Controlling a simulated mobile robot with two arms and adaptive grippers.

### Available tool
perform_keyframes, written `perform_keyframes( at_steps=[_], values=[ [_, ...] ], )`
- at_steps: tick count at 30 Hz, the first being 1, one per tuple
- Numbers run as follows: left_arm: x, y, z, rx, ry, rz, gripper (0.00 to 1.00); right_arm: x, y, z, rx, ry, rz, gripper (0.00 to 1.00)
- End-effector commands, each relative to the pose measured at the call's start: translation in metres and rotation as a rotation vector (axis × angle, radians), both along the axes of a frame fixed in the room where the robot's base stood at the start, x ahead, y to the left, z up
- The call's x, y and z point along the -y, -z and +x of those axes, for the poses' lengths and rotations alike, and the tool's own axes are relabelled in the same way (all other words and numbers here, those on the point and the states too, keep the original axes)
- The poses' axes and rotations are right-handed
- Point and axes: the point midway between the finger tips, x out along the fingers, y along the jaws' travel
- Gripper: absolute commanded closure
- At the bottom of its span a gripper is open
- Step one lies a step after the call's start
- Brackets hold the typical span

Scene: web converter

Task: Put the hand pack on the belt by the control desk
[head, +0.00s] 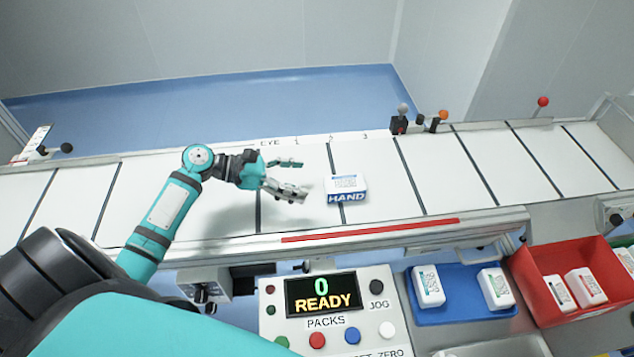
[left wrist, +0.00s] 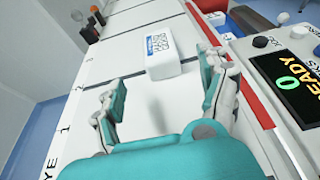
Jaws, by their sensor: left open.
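The hand pack (head: 346,188) is a white block with a blue "HAND" label. It lies on the white belt (head: 430,180), across a dark belt line just behind the control desk (head: 330,310). My left gripper (head: 288,178) is open and empty over the belt, left of the pack and apart from it. In the left wrist view the pack (left wrist: 161,57) lies ahead of the two spread fingers (left wrist: 162,100), with clear belt between. The desk display reads "0 READY". My right gripper is not in view.
A blue tray (head: 455,312) with two white packs and a red bin (head: 585,255) with several packs stand right of the desk. A rail with a red strip (head: 370,230) edges the belt's near side. Small sensors (head: 400,122) stand on the far edge.

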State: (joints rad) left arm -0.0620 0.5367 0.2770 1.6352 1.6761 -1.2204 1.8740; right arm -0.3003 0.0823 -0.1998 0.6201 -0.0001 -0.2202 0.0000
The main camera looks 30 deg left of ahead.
Motion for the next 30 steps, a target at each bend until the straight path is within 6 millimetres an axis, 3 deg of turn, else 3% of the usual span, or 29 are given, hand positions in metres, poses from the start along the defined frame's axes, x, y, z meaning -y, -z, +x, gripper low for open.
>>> perform_keyframes(
  at_steps=[3,9,30],
  values=[
    [-0.018,-0.006,-0.013,-0.001,0.0,0.003,0.23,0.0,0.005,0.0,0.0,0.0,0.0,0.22],
    [-0.034,-0.015,-0.025,-0.001,0.0,0.0,0.23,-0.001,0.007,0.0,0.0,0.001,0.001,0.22],
    [-0.036,-0.017,-0.027,-0.001,0.002,-0.002,0.23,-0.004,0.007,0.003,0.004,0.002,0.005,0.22]
  ],
)
